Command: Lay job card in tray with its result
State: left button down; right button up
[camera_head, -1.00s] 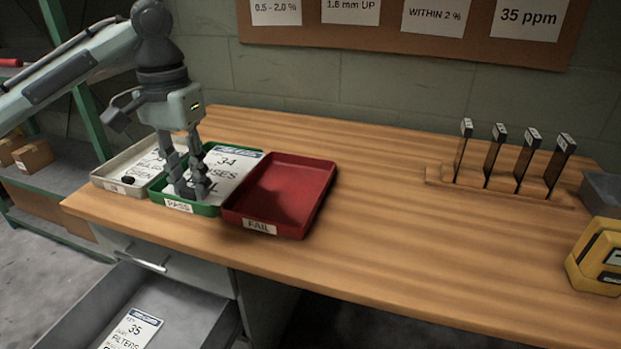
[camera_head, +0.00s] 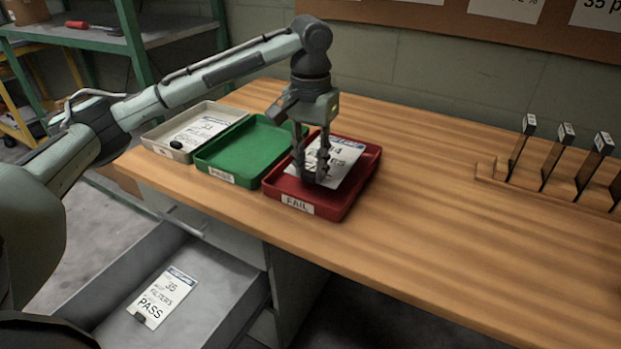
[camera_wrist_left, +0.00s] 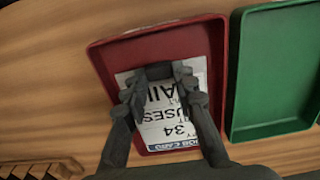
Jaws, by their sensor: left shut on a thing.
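My left gripper (camera_head: 317,174) is over the red FAIL tray (camera_head: 364,185), fingers pointing down. It is shut on a white job card (camera_head: 345,155) numbered 34, partly hidden by the fingers. The card lies within the tray's outline; I cannot tell whether it touches the floor. In the left wrist view the card (camera_wrist_left: 178,132) appears upside down inside the red tray (camera_wrist_left: 98,58), with "AIL" legible between the fingers. The green PASS tray (camera_head: 245,148) beside it is empty. My right gripper is not in view.
A grey tray (camera_head: 159,142) at the left holds another card (camera_head: 200,133). The open drawer (camera_head: 215,279) below holds a card marked 35, filters, PASS (camera_head: 163,298). A wooden rack (camera_head: 490,171) with upright dark pieces stands at right. The bench between is clear.

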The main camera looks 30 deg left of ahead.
pick_arm(q)
jog(key=shift+f, duration=1.85)
jog(key=shift+f, duration=0.1)
jog(key=c, duration=1.2)
grip_release()
notch_tip(320, 180, up, 12)
jog(key=shift+r, duration=0.1)
